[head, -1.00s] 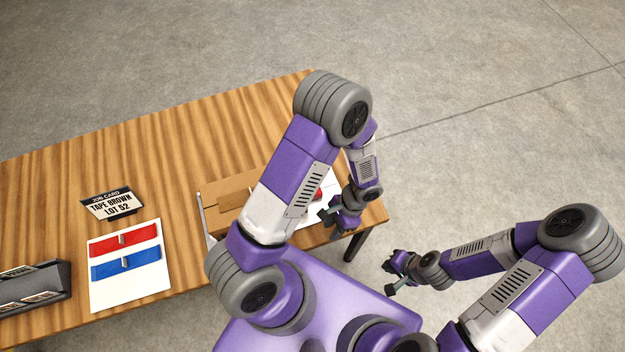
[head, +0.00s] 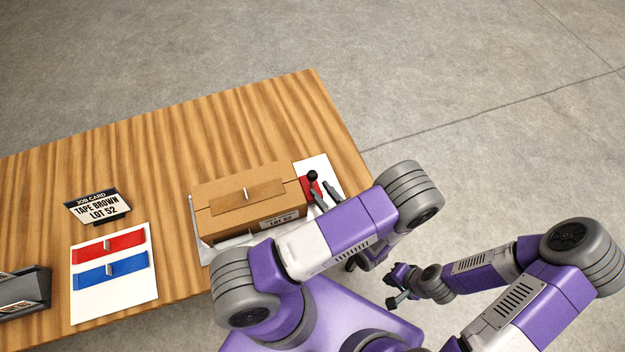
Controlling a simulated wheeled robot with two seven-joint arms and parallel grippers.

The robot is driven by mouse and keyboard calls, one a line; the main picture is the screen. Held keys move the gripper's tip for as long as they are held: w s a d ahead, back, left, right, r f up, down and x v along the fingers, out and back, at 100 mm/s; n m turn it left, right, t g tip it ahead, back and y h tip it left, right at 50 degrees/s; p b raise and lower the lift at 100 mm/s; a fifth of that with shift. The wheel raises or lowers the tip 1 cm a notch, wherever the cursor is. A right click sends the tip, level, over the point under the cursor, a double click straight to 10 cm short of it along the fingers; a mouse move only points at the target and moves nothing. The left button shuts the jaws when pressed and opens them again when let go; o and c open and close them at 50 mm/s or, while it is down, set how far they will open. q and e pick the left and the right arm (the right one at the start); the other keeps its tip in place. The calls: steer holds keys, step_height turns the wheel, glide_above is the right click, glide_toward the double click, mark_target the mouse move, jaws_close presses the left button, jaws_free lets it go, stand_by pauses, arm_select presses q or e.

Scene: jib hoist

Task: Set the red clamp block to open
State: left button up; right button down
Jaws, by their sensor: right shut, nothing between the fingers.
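The red clamp block (head: 306,189) is at the right end of the table, against the right side of a brown carton (head: 247,196). A black knob (head: 312,176) stands at its top; its lower part is hidden. My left gripper (head: 324,194) reaches out from behind my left arm, close to the block's right side. Its two grey fingers look apart; contact with the block cannot be told. My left arm hides the palm and wrist. My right gripper (head: 396,298) is shut and empty, off the table's front edge.
A job card (head: 97,206) reads TAPE BROWN LOT 52. A white sheet (head: 115,295) carries a red strip (head: 109,244) and a blue strip (head: 110,270). A dark rack (head: 22,293) stands at the left edge. The back of the table (head: 260,115) is clear.

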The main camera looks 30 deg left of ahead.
mark_target(313, 182)
arm_select(q)
steer(key=x, duration=0.5)
steer(key=shift+a, duration=0.1)
jaws_close()
